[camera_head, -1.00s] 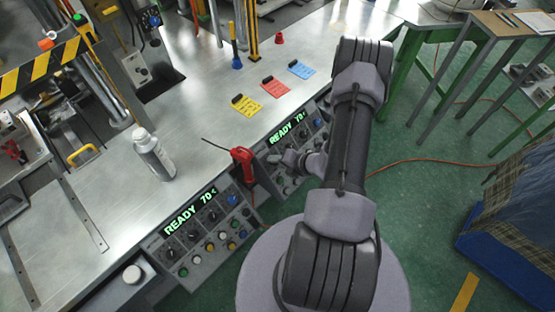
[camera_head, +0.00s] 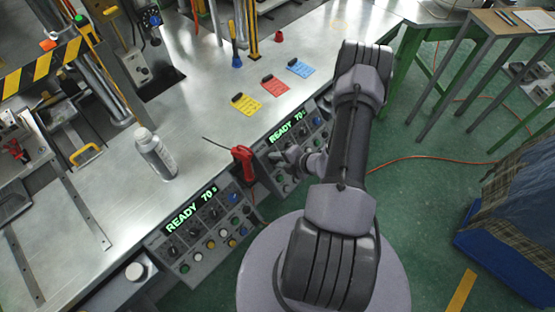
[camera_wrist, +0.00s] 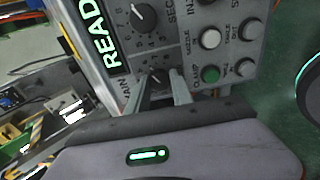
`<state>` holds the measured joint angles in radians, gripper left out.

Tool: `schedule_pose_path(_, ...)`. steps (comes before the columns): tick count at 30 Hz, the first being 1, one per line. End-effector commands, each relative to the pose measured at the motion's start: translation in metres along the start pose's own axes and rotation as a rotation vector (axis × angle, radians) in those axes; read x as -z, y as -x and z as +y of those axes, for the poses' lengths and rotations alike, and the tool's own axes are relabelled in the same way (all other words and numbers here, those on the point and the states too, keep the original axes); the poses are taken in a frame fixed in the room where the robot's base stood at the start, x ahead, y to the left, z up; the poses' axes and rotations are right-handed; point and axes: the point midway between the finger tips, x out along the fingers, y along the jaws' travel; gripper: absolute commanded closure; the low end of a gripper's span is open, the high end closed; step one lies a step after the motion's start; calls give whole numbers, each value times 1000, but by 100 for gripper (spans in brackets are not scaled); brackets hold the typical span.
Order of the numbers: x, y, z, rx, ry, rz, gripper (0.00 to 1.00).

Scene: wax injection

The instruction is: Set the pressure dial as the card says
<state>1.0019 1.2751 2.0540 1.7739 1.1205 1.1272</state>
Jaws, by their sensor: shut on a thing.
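My gripper (camera_wrist: 163,88) is shut on a small dark dial (camera_wrist: 155,75) on the grey control panel (camera_wrist: 185,68), and the fingers partly hide it. In the head view my gripper (camera_head: 287,155) is at the right-hand control panel (camera_head: 319,140). Its green display (camera_head: 286,131) reads READY 70. A larger dark dial (camera_wrist: 143,17) with a numbered scale sits beside the held one. I cannot read which dial is for pressure. A yellow card (camera_head: 246,106), a red card (camera_head: 275,87) and a blue card (camera_head: 300,68) lie on the bench, their writing too small to read.
A second panel (camera_head: 211,230) at left also shows READY 70. A red-handled tool (camera_head: 243,160) stands between the panels. A spray can (camera_head: 154,154) stands on the metal bench (camera_head: 110,185). White and green buttons (camera_wrist: 210,74) lie right of my fingers.

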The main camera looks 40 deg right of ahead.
Motion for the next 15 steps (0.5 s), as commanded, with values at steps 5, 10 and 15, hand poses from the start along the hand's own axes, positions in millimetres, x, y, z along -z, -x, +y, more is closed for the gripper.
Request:
schedule_pose_path(5,0,0,0,-1,0,-1,100)
schedule_pose_path(10,0,0,0,0,0,-1,57)
schedule_pose_path(15,0,0,0,0,1,-1,51)
